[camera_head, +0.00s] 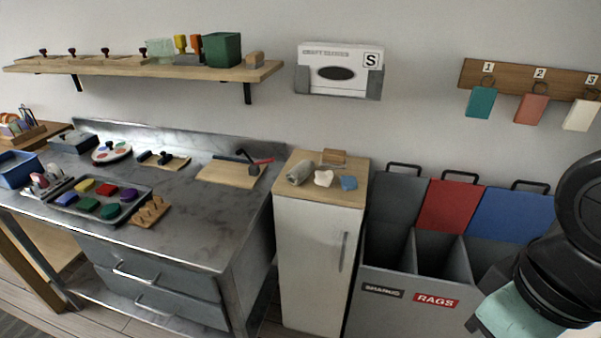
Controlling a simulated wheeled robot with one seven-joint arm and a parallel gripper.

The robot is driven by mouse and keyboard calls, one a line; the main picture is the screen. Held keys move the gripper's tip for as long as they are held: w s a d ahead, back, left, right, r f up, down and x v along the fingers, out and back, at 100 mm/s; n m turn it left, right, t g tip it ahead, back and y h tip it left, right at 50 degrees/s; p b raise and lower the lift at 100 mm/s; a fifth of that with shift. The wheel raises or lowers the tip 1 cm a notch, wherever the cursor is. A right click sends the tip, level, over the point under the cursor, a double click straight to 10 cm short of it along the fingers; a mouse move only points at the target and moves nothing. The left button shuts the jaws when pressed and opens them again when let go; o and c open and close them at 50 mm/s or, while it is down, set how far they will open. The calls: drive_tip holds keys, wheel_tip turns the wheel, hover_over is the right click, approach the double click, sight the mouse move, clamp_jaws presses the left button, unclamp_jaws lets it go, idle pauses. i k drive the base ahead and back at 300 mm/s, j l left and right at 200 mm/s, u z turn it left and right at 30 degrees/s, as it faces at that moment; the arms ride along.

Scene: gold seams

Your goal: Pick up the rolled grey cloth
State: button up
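The rolled grey cloth (300,172) lies on the left part of the wooden top of a narrow white cabinet (318,262). It is a short, light grey roll, lying at a slant, and nothing covers it. Part of my arm, black with a pale green piece, shows at the right edge, well to the right of the cloth and apart from it. The fingers of my gripper do not show.
A crumpled white cloth (324,178), a blue cloth (349,183) and a wooden block (333,156) share the cabinet top. A steel workbench (200,225) stands left. Grey bins (395,310) stand right. A shelf (130,68) and a box holder (340,88) hang above.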

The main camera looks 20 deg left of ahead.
sight(299, 172)
drive_tip(key=j+z, duration=0.15)
drive_tip(key=j, duration=0.7)
drive_tip(key=j+z, duration=0.15)
drive_tip(key=j, duration=0.65)
drive_tip(key=j+z, duration=0.15)
drive_tip(key=j, duration=0.7)
drive_tip(key=k+j+z, duration=0.15)
drive_tip(key=j, duration=0.65)
drive_tip(key=i, duration=0.05)
